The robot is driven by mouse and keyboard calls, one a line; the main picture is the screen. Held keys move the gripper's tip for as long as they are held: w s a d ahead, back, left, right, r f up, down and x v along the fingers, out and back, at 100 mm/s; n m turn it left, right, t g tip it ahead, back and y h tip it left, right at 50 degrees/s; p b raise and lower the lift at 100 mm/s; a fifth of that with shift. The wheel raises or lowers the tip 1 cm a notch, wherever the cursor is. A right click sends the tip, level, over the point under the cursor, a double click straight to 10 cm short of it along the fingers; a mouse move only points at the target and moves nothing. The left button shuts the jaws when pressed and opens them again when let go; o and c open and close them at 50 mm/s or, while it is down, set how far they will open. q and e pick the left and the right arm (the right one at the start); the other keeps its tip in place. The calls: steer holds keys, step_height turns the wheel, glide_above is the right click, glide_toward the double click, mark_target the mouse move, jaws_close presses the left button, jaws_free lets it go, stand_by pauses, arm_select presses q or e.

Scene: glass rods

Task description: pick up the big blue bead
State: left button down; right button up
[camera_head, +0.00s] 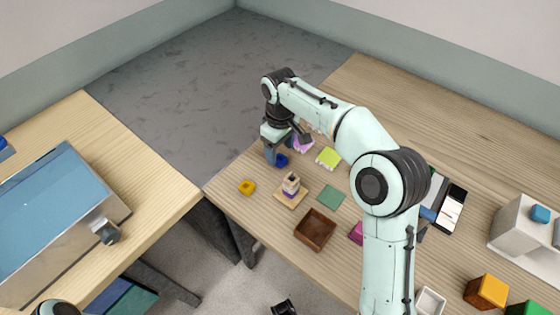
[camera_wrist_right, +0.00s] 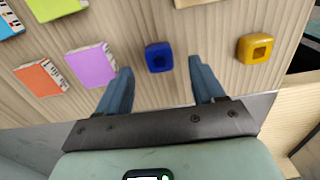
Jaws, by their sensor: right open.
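The big blue bead (camera_head: 282,160) sits on the wooden table near its left edge, partly hidden by my right gripper (camera_head: 272,158) in the head view. In the right wrist view the bead (camera_wrist_right: 159,57) is a dark blue rounded block with a square hole. It shows between the fingertips of the open right gripper (camera_wrist_right: 161,66), with a gap to each finger. Whether the fingertips are level with the bead, I cannot tell. My left gripper is not in view.
A yellow bead (camera_head: 247,187) lies near the table edge, to the right of the blue one in the wrist view. A purple packet (camera_wrist_right: 92,65) lies close to the left finger. A wooden stand with stacked pieces (camera_head: 291,188) and a brown box (camera_head: 315,230) are nearby.

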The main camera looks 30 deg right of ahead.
mark_target(280, 155)
steer(key=shift+f, duration=1.6)
steer(key=c, duration=1.1)
steer(key=shift+r, duration=0.1)
